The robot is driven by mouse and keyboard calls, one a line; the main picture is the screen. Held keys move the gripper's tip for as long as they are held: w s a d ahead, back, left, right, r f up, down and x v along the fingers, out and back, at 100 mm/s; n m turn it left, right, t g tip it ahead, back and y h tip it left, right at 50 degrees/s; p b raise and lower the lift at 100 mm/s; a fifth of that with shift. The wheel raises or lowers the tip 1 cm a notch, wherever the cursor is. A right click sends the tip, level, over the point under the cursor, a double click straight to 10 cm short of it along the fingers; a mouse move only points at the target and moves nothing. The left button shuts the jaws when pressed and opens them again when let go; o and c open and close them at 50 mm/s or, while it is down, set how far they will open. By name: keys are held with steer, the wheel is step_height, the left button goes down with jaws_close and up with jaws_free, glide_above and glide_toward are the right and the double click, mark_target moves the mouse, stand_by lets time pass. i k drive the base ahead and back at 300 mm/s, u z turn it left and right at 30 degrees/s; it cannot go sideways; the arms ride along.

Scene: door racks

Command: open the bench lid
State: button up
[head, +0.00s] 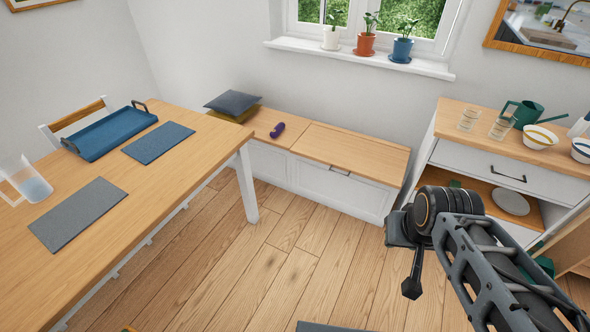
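The bench (335,190) stands against the back wall below the window, with white panelled front and a wooden top. Its lid (352,150) is the right part of the top and lies flat, shut. A dark handle (340,171) sits at the middle of the lid's front edge. My arm comes in from the lower right. My gripper (411,288) points down over the floor, in front and to the right of the bench in the picture, apart from the handle. Its fingers are seen edge-on, so I cannot tell whether they are open.
A purple object (277,130) lies on the bench top just left of the lid, and cushions (233,105) lie further left. A table (150,180) fills the left. A sideboard (490,160) stands right of the bench. The wooden floor (290,260) between is clear.

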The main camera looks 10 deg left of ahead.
mark_target(384, 164)
steer(key=u, duration=0.4)
steer(key=i, duration=1.35)
steer(key=z, duration=0.45)
